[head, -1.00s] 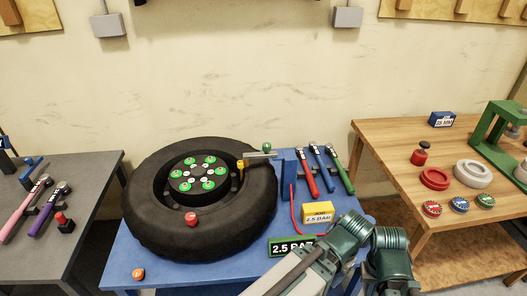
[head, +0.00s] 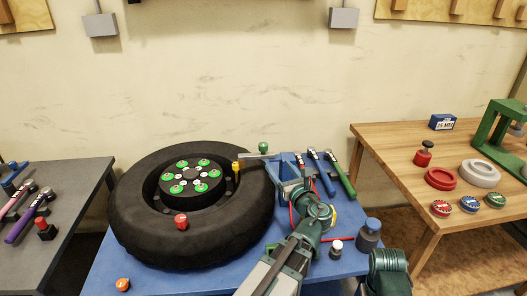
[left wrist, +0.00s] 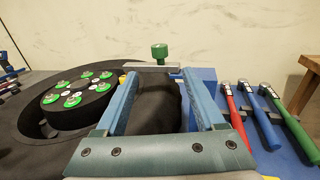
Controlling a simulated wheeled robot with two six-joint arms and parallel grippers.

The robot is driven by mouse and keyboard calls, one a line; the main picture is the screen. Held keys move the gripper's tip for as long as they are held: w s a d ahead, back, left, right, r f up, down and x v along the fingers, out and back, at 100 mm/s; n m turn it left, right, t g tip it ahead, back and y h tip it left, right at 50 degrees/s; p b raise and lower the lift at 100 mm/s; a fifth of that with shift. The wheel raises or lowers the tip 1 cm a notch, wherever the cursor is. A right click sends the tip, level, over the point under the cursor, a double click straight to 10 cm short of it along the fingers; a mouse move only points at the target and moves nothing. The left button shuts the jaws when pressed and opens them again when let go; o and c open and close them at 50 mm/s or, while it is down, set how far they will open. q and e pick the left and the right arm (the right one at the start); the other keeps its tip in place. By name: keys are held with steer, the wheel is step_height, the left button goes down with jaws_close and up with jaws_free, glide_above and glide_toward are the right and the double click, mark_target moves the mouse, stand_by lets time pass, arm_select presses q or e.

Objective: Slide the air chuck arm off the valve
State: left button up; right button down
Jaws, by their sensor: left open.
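The air chuck arm (head: 255,157) is a grey bar running left from the blue post by the tire to the yellow valve (head: 236,166). A green knob (head: 263,147) stands on the bar; it also shows in the left wrist view (left wrist: 159,52). The bar's left end is at the valve; exact contact is too small to tell. My left gripper (head: 288,168) is just right of and in front of the bar. In the left wrist view its two blue fingers (left wrist: 160,78) are apart and empty, with knob and bar beyond the tips.
The black tire (head: 130,215) lies on the blue table, with a red knob (head: 181,221) on it. Red, blue and green-handled tools (head: 341,178) lie right of my gripper. Small capped containers (head: 369,235) stand near the table's right edge. A wooden bench (head: 400,150) is further right.

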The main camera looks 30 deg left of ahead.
mark_target(265, 149)
arm_select(q)
steer(key=x, duration=1.4)
steer(key=shift+s, duration=0.1)
jaws_close()
steer(key=shift+d+f, duration=0.1)
stand_by(1.0)
